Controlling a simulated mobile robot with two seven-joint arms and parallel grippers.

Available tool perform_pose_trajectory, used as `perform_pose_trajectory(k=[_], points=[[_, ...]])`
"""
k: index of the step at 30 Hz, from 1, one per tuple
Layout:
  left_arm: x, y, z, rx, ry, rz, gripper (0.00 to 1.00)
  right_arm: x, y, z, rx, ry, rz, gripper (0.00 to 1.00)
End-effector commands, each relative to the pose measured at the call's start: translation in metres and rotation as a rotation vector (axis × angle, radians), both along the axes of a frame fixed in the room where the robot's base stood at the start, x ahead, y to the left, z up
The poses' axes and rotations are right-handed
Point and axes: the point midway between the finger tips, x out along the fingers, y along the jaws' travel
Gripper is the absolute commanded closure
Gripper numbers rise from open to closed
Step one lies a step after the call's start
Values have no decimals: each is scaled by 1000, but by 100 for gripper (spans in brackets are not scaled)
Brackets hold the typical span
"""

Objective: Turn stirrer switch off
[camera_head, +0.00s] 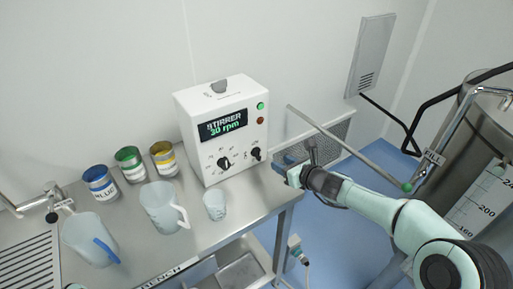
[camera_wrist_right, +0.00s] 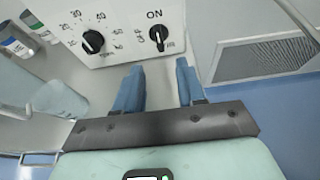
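The stirrer control box (camera_head: 222,129) is white and stands on the steel bench against the wall. Its display reads "STIRRER 30 rpm". The black on/off switch (camera_head: 256,154) is at the lower right of its front; in the right wrist view the switch (camera_wrist_right: 158,36) has "ON" above it. A black speed dial (camera_head: 224,163) is to its left, and the dial also shows in the wrist view (camera_wrist_right: 93,41). My right gripper (camera_head: 284,163) is in front of the box, to the right of the switch. Its blue fingers (camera_wrist_right: 158,85) are apart with nothing between them, short of the switch. My left gripper is not seen.
A small beaker (camera_head: 214,205), two jugs (camera_head: 160,205) (camera_head: 88,238) and three coloured cans (camera_head: 130,162) stand on the bench (camera_head: 190,245) left of my right gripper. A metal pipe (camera_head: 345,145) runs behind my right arm towards the steel tank at the right.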

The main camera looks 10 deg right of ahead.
Motion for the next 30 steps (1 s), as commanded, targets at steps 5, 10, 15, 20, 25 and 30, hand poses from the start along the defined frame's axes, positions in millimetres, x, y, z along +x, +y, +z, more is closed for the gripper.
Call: perform_pose_trajectory(k=[5,10,15,20,25,30], points=[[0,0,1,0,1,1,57,19,8,-10,5,3,2,61],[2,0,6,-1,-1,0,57,51,20,-24,3,4,3,61],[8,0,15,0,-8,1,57,81,30,-35,0,3,3,61],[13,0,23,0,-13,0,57,101,37,-44,-1,2,2,61],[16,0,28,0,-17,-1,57,112,41,-50,-1,2,1,61],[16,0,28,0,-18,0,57,114,42,-52,-2,2,2,61]])
